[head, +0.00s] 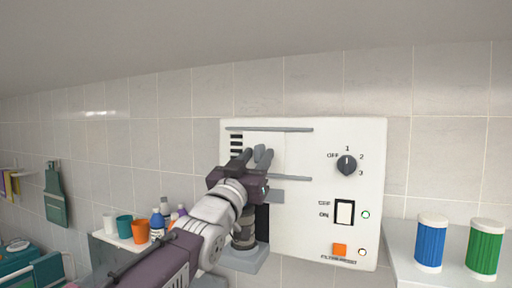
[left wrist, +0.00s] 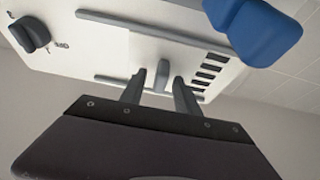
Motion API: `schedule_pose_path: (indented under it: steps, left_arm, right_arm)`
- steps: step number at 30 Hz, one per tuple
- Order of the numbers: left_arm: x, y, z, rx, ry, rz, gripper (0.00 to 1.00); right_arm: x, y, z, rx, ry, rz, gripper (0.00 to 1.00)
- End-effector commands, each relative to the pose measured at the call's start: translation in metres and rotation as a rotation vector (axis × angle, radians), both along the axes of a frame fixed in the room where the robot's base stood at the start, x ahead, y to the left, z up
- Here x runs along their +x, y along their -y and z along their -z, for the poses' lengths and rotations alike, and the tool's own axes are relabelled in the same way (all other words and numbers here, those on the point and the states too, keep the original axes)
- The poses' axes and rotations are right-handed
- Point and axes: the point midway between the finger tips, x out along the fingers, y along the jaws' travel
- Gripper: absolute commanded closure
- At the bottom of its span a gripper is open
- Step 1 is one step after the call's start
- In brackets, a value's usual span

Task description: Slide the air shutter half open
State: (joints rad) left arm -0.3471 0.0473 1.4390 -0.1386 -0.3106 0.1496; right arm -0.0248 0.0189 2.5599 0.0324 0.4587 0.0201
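The air shutter is a white plate (head: 275,150) between two grey rails on the white wall panel (head: 330,210). Several dark vent slots (head: 236,143) show at its left in the head view, and they also show in the left wrist view (left wrist: 210,72). A grey upright handle (left wrist: 161,76) stands out from the plate. My left gripper (head: 252,160) is at the shutter. In the left wrist view its fingers (left wrist: 159,92) are apart, one on each side of the handle, with visible gaps. My arm hides the panel's lower left. My right gripper is not in view.
The panel carries a dark dial (head: 347,165), a rocker switch (head: 344,212) and an orange button (head: 339,249). A blue rounded object (left wrist: 255,30) lies close by in the wrist view. Blue (head: 431,242) and green (head: 484,248) canisters stand right. Cups and bottles fill a left shelf (head: 103,242).

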Motion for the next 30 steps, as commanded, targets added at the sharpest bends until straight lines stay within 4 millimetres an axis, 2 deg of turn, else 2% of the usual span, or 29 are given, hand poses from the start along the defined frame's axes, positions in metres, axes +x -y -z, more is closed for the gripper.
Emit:
schedule_pose_path:
  steps: [6, 7, 11, 30]
  left_arm:
    - [0.0008, 0.0002, 0.0001, 0.0, 0.001, 0.0, 0.62]
    - [0.0007, 0.0002, 0.0001, 0.0, 0.001, 0.0, 0.65]
    - [0.0007, 0.0001, 0.0001, 0.0, 0.001, 0.0, 1.0]
    - [0.0008, 0.0001, 0.0004, 0.0, 0.0, 0.0, 1.0]
  right_arm:
    - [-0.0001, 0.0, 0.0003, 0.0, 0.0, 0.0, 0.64]
    - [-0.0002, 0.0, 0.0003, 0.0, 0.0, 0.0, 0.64]
    - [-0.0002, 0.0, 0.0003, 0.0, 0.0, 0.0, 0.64]
    - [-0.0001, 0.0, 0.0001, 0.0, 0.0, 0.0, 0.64]
